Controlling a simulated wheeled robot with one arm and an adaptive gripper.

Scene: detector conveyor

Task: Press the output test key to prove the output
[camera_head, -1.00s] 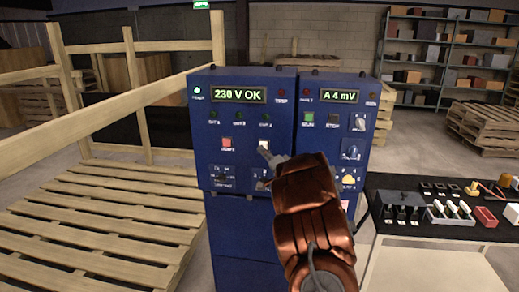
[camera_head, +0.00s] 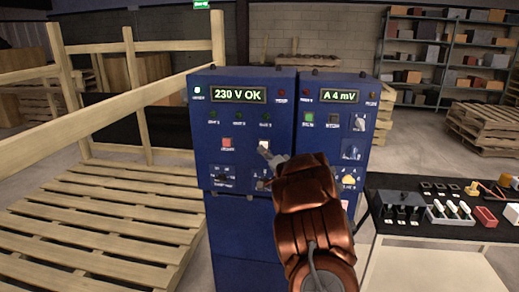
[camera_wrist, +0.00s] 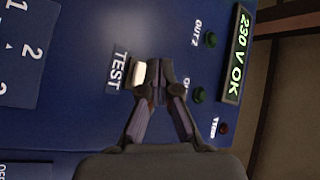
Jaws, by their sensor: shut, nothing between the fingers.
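The output test key is a small white key (camera_wrist: 139,73) beside the word TEST on the blue panel in the wrist view. In the head view the white key (camera_head: 264,144) shows just above my gripper's tip. My gripper (camera_wrist: 158,88) is shut and empty, with its fingertips right at the key's edge; I cannot tell whether they touch it. It also shows in the head view (camera_head: 266,152), in front of the left blue cabinet (camera_head: 240,120). The display (camera_head: 238,95) reads 230 V OK. The lamps near OUT2 (camera_wrist: 210,40) look dark green.
A second blue cabinet (camera_head: 335,125) with a display reading A 4 mV stands at the right. A red key (camera_head: 227,143) sits left of the white key. A black-topped table (camera_head: 400,234) with small parts stands at the right. Wooden pallets (camera_head: 90,225) fill the left.

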